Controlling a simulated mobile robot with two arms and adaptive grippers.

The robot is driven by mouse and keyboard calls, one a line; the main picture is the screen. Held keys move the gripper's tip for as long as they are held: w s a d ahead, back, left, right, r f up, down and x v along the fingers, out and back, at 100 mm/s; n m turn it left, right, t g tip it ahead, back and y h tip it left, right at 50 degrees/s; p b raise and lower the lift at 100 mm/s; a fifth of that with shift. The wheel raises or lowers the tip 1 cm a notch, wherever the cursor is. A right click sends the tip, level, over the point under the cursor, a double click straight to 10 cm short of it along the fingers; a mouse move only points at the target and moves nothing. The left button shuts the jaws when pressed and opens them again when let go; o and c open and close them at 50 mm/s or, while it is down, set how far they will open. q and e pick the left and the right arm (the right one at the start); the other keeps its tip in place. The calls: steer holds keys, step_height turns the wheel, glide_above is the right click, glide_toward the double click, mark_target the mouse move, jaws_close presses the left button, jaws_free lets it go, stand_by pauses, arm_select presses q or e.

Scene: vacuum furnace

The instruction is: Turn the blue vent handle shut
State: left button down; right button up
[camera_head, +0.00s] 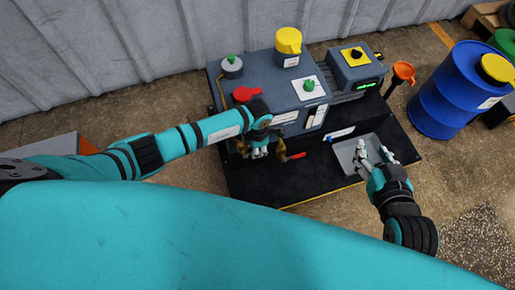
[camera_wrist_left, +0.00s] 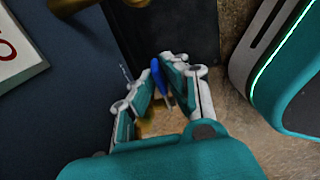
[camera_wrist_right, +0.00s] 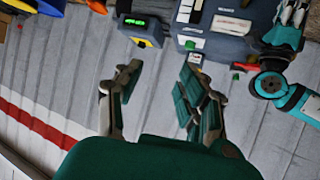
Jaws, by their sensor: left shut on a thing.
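The blue vent handle (camera_wrist_left: 156,72) shows in the left wrist view as a slim blue lever between the fingertips of my left gripper (camera_wrist_left: 162,78). The fingers are closed on it, with brass-coloured metal below. In the head view my left gripper (camera_head: 259,153) is at the front of the grey furnace unit (camera_head: 265,83), beside brass fittings, and hides the blue handle there. My right gripper (camera_head: 377,156) is over the grey tray on the right. In the right wrist view its fingers (camera_wrist_right: 160,82) are apart with nothing between them.
A red-handled part (camera_head: 296,156) sticks out just right of my left gripper. The grey tray (camera_head: 347,163) lies on the black base (camera_head: 265,188). A control box with a green display (camera_head: 356,70) and a blue drum (camera_head: 456,92) stand at the right.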

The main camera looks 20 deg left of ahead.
arm_select(q)
steer(key=shift+w+d+f+g+y+b, duration=0.1)
steer(key=shift+d+f+g+y+b, duration=0.1)
steer(key=shift+f+g+y+b, duration=0.55)
steer(key=shift+y+b, duration=0.55)
steer(key=shift+b, duration=0.25)
arm_select(e)
step_height(320, 180, up, 13)
steer(key=w+a+t+y, duration=0.2)
steer(key=t, duration=0.6)
steer(key=shift+w+a+y, duration=0.25)
steer(key=shift+w+y, duration=0.1)
steer(key=shift+y, duration=0.05)
steer(key=shift+f, duration=0.15)
arm_select(q)
steer(key=c, duration=1.4)
jaws_free()
steer(key=shift+r, duration=0.1)
steer(key=shift+r, duration=0.1)
steer(key=v, duration=1.1)
steer(key=shift+w+d+r, duration=0.1)
steer(key=shift+w+r, duration=0.1)
steer(key=shift+r, duration=0.15)
